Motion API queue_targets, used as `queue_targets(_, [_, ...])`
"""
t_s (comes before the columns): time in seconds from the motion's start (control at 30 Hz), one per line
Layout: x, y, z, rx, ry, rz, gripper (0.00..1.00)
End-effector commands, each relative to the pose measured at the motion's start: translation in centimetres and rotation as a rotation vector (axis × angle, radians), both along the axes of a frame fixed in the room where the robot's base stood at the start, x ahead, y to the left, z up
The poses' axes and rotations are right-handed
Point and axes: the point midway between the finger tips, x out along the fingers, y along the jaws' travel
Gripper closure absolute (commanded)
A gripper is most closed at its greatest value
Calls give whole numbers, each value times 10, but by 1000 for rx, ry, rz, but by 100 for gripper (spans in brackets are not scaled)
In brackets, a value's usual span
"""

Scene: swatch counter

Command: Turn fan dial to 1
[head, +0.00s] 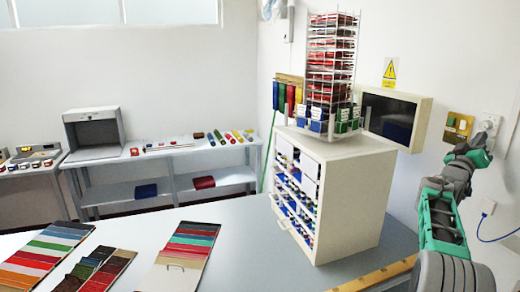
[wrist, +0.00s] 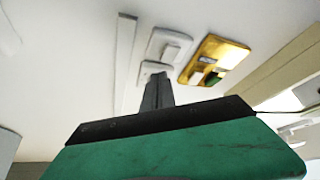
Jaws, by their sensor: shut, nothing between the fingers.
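A white wall plate with a round knob (head: 489,123), which looks like the fan dial, is on the right wall in the head view. My gripper (head: 480,140) is raised just below and left of it, its fingers shut and empty. I cannot tell whether the fingertips touch anything. The dial's marks and setting are too small to read.
A gold switch plate (head: 458,127) is close beside the dial and also shows in the wrist view (wrist: 208,60). A white outlet with a blue cord (head: 487,207) is lower on the wall. A white cabinet (head: 355,190) with a wire rack (head: 332,60) stands left of my arm.

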Motion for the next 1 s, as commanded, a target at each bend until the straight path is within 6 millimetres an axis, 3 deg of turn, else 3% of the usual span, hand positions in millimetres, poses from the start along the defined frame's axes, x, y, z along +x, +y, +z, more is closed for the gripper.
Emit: queue_targets(1.0, [-12,-3,7,-5,-7,0,100])
